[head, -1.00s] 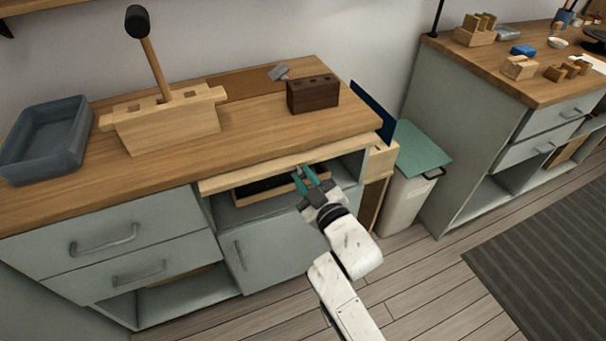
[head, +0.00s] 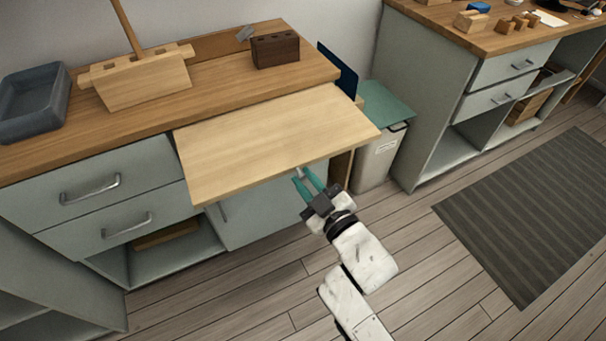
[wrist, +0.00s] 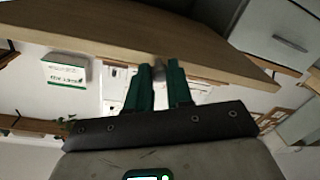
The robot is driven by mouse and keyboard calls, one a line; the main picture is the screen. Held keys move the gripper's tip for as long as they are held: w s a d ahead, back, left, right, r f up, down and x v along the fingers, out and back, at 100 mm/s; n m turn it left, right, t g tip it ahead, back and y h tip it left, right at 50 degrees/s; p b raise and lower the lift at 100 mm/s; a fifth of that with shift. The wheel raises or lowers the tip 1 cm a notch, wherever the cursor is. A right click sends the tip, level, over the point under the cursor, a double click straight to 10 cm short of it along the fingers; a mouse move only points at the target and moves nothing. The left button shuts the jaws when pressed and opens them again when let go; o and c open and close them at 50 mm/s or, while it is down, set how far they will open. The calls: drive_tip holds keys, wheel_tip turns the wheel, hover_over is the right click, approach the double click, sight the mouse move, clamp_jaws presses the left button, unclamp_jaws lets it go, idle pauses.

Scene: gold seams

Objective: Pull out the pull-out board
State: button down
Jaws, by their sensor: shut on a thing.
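The pull-out board (head: 270,140) is a pale wooden panel that sticks far out from under the worktop in the head view. Its front edge faces me. My gripper (head: 304,174) is at this front edge, right of its middle, with teal fingers shut on the board's small grey pull. In the wrist view the board (wrist: 120,38) spans the top as a wooden slab. My gripper's fingertips (wrist: 159,72) meet at the grey pull there, and the fingers hide most of it.
The worktop (head: 215,90) carries a grey tray (head: 34,103), a pale wooden block with a mallet handle (head: 145,80) and a dark brick-like block (head: 275,50). A bin with a green lid (head: 386,105) stands right of the bench. The floor (head: 250,290) in front is clear.

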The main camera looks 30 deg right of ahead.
drive_tip(key=shift+a, duration=0.1)
drive_tip(key=c, duration=1)
unclamp_jaws()
drive_tip(key=s, duration=0.7)
drive_tip(key=s+d, duration=0.1)
drive_tip(key=s, duration=0.2)
drive_tip(key=shift+s, duration=0.35)
drive_tip(key=s+d+f+m+g+h+p, duration=0.3)
drive_tip(key=s+d+f+m+g+p, duration=0.3)
drive_tip(key=g, duration=0.3)
drive_tip(key=s+g+p, duration=0.1)
drive_tip(key=s+g, duration=0.1)
drive_tip(key=s, duration=0.2)
drive_tip(key=s+g+p, duration=0.1)
drive_tip(key=s+g, duration=0.2)
drive_tip(key=s+d+r+g+y+p, duration=0.1)
drive_tip(key=s+g, duration=0.2)
drive_tip(key=s, duration=0.1)
drive_tip(key=shift+s+r+m, duration=0.1)
drive_tip(key=shift+s+m, duration=0.25)
drive_tip(key=shift+m, duration=0.05)
